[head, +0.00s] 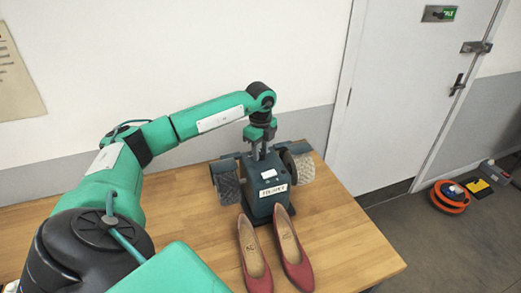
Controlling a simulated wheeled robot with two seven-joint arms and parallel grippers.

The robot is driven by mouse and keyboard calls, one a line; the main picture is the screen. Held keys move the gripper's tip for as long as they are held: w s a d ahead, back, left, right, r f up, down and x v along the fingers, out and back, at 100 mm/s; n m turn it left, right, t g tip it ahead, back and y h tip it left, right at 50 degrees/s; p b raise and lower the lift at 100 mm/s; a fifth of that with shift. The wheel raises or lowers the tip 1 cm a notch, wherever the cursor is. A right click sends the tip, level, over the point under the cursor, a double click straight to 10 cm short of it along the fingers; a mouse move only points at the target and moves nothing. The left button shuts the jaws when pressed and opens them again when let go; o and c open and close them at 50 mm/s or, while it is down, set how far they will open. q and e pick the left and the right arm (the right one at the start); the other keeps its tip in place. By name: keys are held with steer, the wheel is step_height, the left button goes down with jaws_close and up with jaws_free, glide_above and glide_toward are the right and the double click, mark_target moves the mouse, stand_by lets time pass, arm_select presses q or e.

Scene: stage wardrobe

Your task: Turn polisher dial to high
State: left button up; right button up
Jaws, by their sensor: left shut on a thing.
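The polisher (256,202) stands on the wooden table, a dark blue-grey box with a white label on its front and a rough grey pad on each side. My left gripper (264,156) points down onto the top of the polisher and is shut on the dial there. The dial itself is hidden by the fingers, so its setting cannot be read. My right gripper is not in view.
A pair of red shoes (298,268) stands on the table (345,245) just in front of the polisher. The table's right part is clear. A grey door (395,90) and an orange round object (449,197) on the floor are to the right.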

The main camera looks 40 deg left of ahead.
arm_select(q)
steer(key=shift+m, duration=0.3)
steer(key=shift+f+m+b, duration=0.1)
steer(key=shift+m+b, duration=0.7)
steer(key=shift+m, duration=0.2)
steer(key=m+b, duration=0.1)
steer(key=m, duration=0.2)
steer(key=shift+m+b, duration=0.3)
steer(key=m+b, duration=0.1)
steer(key=m, duration=0.3)
steer(key=shift+m+b, duration=0.45)
steer(key=shift+m, duration=0.45)
steer(key=o, duration=1)
